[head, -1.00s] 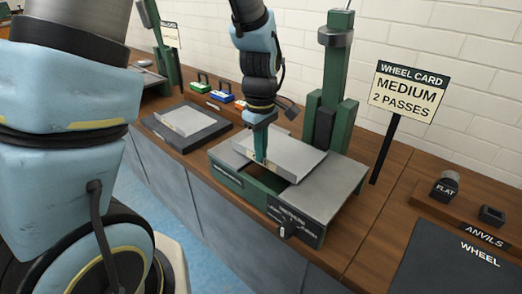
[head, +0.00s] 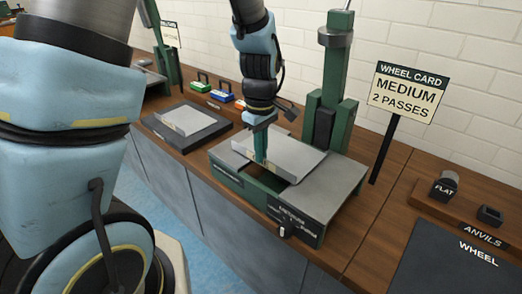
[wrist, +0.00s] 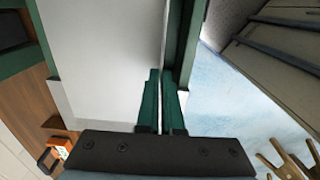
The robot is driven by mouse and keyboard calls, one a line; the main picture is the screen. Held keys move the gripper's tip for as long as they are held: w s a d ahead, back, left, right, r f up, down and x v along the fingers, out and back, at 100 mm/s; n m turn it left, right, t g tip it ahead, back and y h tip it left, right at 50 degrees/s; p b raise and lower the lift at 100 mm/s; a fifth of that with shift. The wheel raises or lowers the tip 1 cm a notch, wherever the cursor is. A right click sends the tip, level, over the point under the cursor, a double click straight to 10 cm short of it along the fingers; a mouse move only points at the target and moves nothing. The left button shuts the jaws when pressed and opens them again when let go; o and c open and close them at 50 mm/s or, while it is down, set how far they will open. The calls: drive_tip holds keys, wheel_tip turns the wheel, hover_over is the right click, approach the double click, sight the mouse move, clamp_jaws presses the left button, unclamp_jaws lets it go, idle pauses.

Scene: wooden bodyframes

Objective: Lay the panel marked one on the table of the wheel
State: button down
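A pale grey metal panel (head: 290,156) with upturned edges lies flat over the table of the wheel (head: 325,188), a green frame with grey plates and a dark gap. I can read no number on it. My gripper (head: 261,157) points down at the panel's near left edge. In the wrist view, the panel (wrist: 105,60) fills the left of the fingers, and its edge runs between the two green fingertips (wrist: 164,100). The gripper looks shut on that edge. Whether the panel's underside fully touches the table is hidden.
A second pale panel (head: 186,121) lies on a dark mat (head: 205,132) to the left. Small coloured blocks with handles (head: 221,96) stand behind. A green post (head: 327,95) rises behind the table. A wheel card sign (head: 402,93) and anvils (head: 445,187) are right.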

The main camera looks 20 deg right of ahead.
drive_tip(key=shift+f, duration=0.15)
idle(0.6)
drive_tip(key=shift+c, duration=2.2)
unclamp_jaws()
drive_tip(key=shift+r+p, duration=3.4)
drive_tip(key=shift+r, duration=0.15)
